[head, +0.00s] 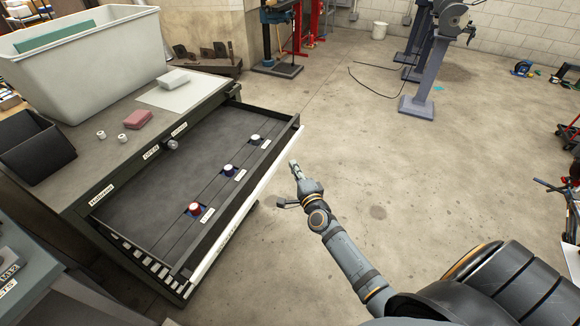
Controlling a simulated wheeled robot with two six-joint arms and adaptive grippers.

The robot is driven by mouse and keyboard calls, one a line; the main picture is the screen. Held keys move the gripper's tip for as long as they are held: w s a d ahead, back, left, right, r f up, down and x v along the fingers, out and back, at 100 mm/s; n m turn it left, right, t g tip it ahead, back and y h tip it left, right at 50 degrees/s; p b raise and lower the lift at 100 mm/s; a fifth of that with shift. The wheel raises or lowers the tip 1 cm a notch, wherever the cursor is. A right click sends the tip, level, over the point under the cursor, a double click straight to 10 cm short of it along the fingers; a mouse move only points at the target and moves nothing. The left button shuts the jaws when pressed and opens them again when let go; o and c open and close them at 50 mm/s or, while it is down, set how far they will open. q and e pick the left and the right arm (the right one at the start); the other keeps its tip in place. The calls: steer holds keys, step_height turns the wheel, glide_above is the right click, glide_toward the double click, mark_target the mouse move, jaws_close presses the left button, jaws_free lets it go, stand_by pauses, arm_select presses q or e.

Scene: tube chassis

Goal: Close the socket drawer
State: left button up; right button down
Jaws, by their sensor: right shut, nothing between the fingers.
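The socket drawer (130,205) is pulled out from the dark cabinet (75,190). It has a dark lining and a pale front edge (245,213) facing the right. Three small round pieces lie in a row inside it: a red-topped one (194,208), a blue-and-white one (229,170) and a white-topped one (255,139). My right gripper (294,164) is shut and empty, just to the right of the drawer's front near its far end. Whether it touches the front cannot be told. My left gripper is out of view.
On the cabinet top are a large grey bin (95,65), a black open box (35,148), a pink block (138,119) and a light block (173,79). Open concrete floor (400,180) lies to the right. A grey machine stand (418,105) stands farther back.

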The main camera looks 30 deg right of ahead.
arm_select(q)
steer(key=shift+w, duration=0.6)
arm_select(e)
steer(key=shift+w+a, duration=0.55)
steer(key=shift+w, duration=0.1)
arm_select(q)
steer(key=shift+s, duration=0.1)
